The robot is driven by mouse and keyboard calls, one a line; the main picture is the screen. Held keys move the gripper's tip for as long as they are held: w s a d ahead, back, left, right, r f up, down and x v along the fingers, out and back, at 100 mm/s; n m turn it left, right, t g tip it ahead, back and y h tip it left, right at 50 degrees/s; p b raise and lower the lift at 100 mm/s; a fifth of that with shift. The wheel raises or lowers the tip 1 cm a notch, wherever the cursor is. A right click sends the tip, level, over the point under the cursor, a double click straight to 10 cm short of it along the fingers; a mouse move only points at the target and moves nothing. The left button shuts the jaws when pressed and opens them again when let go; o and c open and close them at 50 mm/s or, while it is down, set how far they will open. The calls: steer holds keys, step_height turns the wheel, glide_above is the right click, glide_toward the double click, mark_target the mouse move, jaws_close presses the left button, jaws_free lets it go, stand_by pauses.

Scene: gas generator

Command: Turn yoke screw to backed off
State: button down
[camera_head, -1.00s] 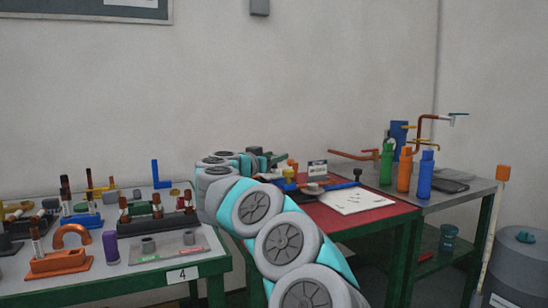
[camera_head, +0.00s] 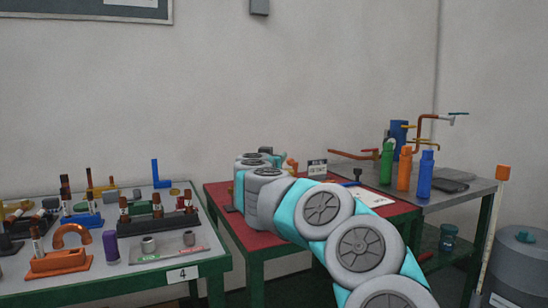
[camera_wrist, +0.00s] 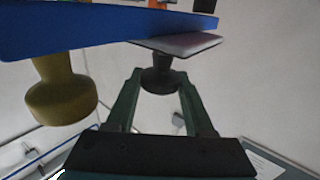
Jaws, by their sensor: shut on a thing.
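In the wrist view, a dark knob (camera_wrist: 160,80) with a narrow neck and flared end sits between the two green fingers of my gripper (camera_wrist: 161,76). My gripper is shut on this knob; it may be the yoke screw, but I cannot read its setting. A thin grey plate (camera_wrist: 182,44) lies just beyond it. A blue bar (camera_wrist: 65,32) runs across the upper part, with an olive-yellow knob (camera_wrist: 60,98) hanging at its left, apart from the fingers. In the head view my arm hides the gripper and the held knob.
The red-topped table (camera_head: 222,194) stands under my arm, with a white sheet (camera_head: 370,196) and a small sign (camera_head: 317,168). Green (camera_head: 387,163), orange (camera_head: 405,170) and blue (camera_head: 426,174) bottles stand to the right. A crowded bench (camera_head: 205,262) is at left.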

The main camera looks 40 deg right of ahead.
steer(key=shift+c, duration=1.4)
jaws_free()
steer(key=v, duration=0.7)
steer(key=shift+s+a, duration=0.25)
steer(key=shift+a, duration=0.05)
